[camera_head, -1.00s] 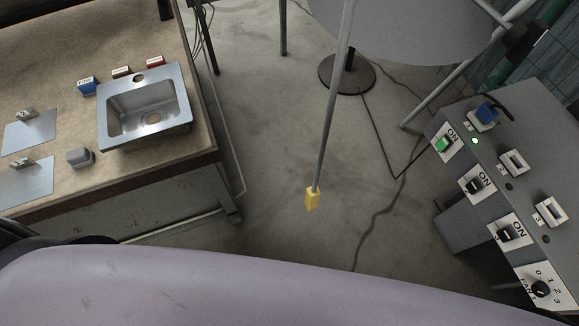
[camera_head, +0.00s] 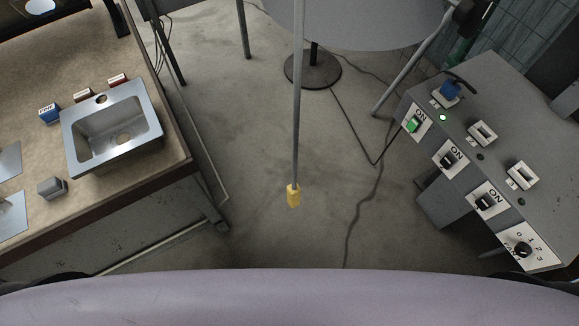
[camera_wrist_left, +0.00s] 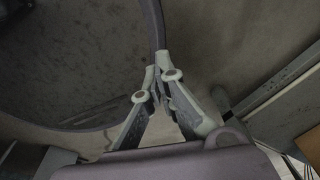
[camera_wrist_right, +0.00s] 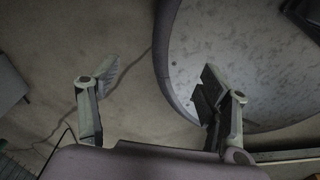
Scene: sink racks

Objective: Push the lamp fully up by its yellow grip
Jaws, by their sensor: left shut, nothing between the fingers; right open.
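The yellow grip (camera_head: 293,195) is a small block at the lower end of a thin grey rod (camera_head: 297,110) in the middle of the head view. The rod runs up past the top edge, so the lamp's upper part is out of view. Neither gripper shows in the head view. In the left wrist view my left gripper (camera_wrist_left: 158,78) is shut with nothing between its fingers. In the right wrist view my right gripper (camera_wrist_right: 158,75) is open and empty. I cannot make out the yellow grip in either wrist view.
A bench with a metal sink (camera_head: 112,130) stands at left. A grey control panel (camera_head: 500,120) with switches, a dial and a lit green light stands at right. A round grey table (camera_head: 360,25) is at the back. Cables cross the floor. The floor around the grip is clear.

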